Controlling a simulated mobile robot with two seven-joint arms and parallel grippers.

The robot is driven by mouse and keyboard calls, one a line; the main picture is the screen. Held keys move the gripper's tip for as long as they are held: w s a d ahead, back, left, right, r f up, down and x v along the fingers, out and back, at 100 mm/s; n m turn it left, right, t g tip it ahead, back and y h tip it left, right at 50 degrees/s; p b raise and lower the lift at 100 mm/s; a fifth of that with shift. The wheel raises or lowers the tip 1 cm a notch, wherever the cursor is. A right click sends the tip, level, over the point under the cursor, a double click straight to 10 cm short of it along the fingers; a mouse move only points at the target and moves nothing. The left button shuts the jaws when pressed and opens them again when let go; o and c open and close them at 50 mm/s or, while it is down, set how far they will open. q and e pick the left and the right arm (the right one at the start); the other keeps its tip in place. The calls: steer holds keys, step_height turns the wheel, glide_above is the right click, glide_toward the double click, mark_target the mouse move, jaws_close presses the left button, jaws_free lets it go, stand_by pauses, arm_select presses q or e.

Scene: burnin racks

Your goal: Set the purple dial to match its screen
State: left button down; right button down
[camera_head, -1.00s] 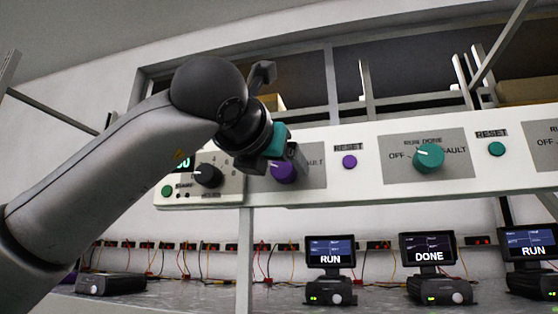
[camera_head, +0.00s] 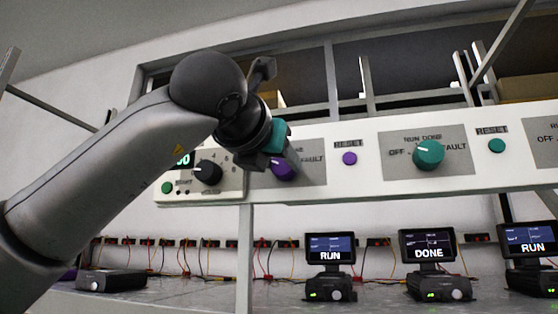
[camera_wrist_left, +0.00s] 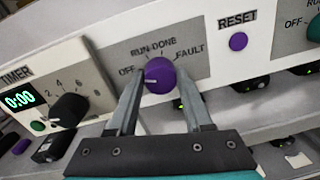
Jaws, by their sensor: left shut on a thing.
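The purple dial (camera_head: 284,168) sits on a grey plate of the white panel, partly hidden behind my left gripper (camera_head: 288,160) in the head view. In the left wrist view the purple dial (camera_wrist_left: 159,75) is between the two fingers of my left gripper (camera_wrist_left: 160,76), which is shut on it. Its white pointer line points left, toward OFF; RUN, DONE and FAULT are printed around it. A screen reading RUN (camera_head: 330,250) stands on the bench below and right of the dial. My right gripper is not in view.
A timer box (camera_wrist_left: 62,90) reading 0:00 with a black knob is just left of the dial. A purple RESET button (camera_head: 349,160) is to its right. Farther right are a teal dial (camera_head: 428,154), a teal button (camera_head: 497,149) and a DONE screen (camera_head: 428,252).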

arm_select(q)
steer(key=m, duration=0.4)
steer(key=shift+r+m, duration=0.1)
steer(key=shift+m, duration=0.2)
steer(key=shift+d+m, duration=0.1)
steer(key=shift+m, duration=1.8)
steer(key=shift+c, duration=1.6)
jaws_free()
steer(key=b+v, duration=0.4)
steer(key=v, duration=1.1)
steer(key=shift+s+b, duration=0.15)
steer(key=shift+b, duration=0.2)
steer(key=shift+r, duration=0.15)
